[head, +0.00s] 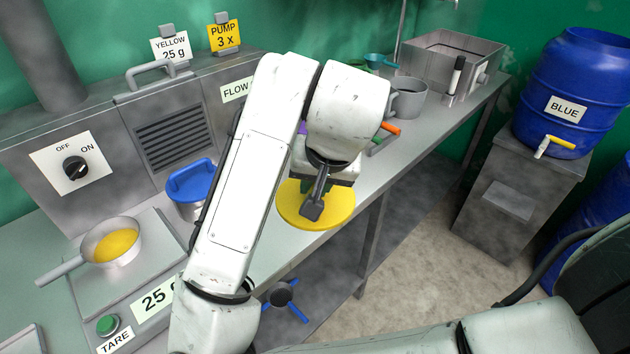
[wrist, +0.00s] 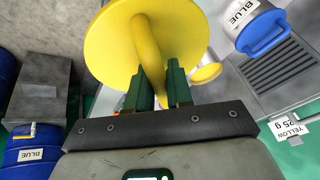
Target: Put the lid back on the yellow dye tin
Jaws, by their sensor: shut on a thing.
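The yellow lid (head: 338,207) is a round disc, held up in front of the bench edge. In the wrist view the lid (wrist: 113,48) shows its curved handle between the two green fingers of my gripper (wrist: 158,88). My gripper (head: 310,187) is shut on that handle. A small round yellow surface with a pale rim (wrist: 208,73) shows beyond the fingers in the wrist view. It looks like the open top of the yellow tin, partly hidden by the lid and a finger. My arm hides that spot in the head view.
The blue-lidded tin (head: 190,186) stands on the bench left of my arm. A pan of yellow powder (head: 110,243) sits on the scale at left. A blue drum (head: 575,85) is at right.

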